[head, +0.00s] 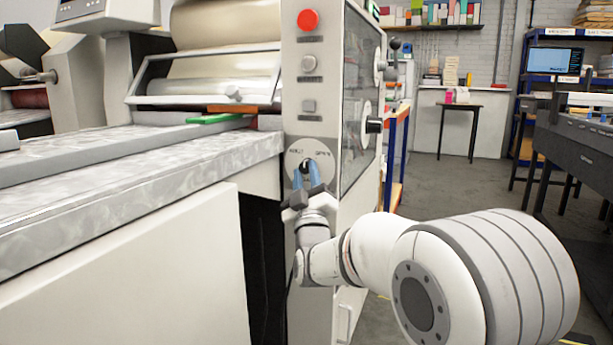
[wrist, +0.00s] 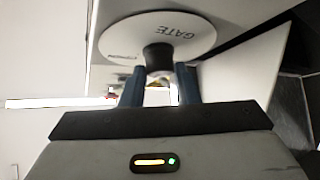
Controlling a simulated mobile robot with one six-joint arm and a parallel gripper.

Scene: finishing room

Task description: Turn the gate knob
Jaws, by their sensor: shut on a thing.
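The gate knob (wrist: 158,57) is black and sits at the middle of a round pale dial plate on the front of a light machine panel. In the head view the dial plate (head: 318,154) carries small lettering along its top edge. In the wrist view the plate (wrist: 190,38) reads GATE. My gripper (head: 307,168) has blue fingers and is shut on the knob, one finger at each side. It also shows in the wrist view (wrist: 160,75). The fingers hide part of the knob, and I cannot tell its exact angle.
Above the dial on the same panel are a red button (head: 308,20) and two grey buttons. A grey bench top (head: 130,180) runs along the left. A dark side knob (head: 374,126) sticks out at the right. The floor (head: 440,185) at the right is open.

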